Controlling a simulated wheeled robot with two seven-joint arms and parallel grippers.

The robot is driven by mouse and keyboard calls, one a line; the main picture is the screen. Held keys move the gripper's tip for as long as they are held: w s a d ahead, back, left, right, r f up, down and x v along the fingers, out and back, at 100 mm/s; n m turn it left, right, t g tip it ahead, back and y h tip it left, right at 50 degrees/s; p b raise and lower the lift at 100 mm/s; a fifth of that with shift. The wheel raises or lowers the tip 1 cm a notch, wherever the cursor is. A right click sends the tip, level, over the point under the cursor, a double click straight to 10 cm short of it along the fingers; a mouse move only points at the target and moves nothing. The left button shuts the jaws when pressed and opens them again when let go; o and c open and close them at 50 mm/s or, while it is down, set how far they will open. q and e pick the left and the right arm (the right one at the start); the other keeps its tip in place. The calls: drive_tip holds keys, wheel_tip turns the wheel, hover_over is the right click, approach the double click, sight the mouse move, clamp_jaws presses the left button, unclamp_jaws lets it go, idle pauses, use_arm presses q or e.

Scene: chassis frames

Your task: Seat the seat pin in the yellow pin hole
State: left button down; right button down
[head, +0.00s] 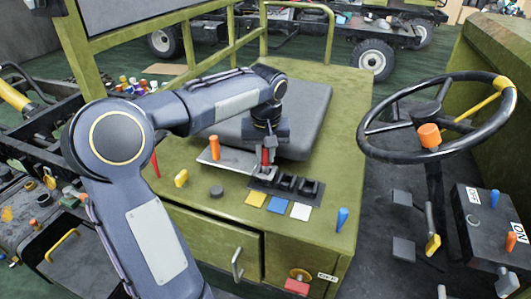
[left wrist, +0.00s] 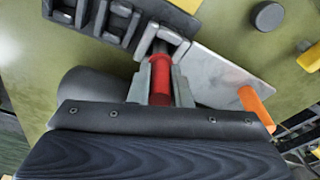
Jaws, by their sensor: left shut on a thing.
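My left gripper (head: 266,158) is shut on a red pin (head: 265,156), low over the green seat box beside the grey cushion. In the left wrist view the red pin (left wrist: 159,78) stands between the two fingers (left wrist: 160,82). Its dark far end points at a grey-black socket (left wrist: 152,38), the one nearest the yellow square (left wrist: 188,4). I cannot tell whether the end is inside the socket or only over it. In the head view the yellow square (head: 256,198) lies in front of that end of the socket row. My right gripper is not in view.
More dark sockets (head: 307,187) run to the right, with blue (head: 278,204) and white (head: 300,211) squares before them. A silver plate (head: 233,163) with an orange peg (head: 214,146) lies left of the gripper. The cushion (head: 300,120) is behind; the steering wheel (head: 437,150) is right.

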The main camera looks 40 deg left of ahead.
use_arm(q)
drive_tip(key=c, duration=1.3)
unclamp_jaws()
drive_tip(key=shift+f, duration=0.1)
drive_tip(key=shift+c, duration=0.2)
wheel_tip(320, 180, up, 12)
drive_tip(key=s+d, duration=0.1)
drive_tip(key=s+d+f+m+t+h, duration=0.2)
drive_tip(key=s+d+f+m, duration=0.1)
drive_tip(key=s+d+f, duration=0.5)
drive_tip(key=s+d+f+m+t+h, duration=0.2)
drive_tip(key=s+d+f, duration=0.6)
drive_tip(key=s, duration=0.4)
drive_tip(key=shift+f+m+h, duration=0.15)
drive_tip(key=shift+m+h, duration=0.35)
drive_tip(key=shift+m, duration=0.2)
drive_tip(key=shift+s, duration=0.1)
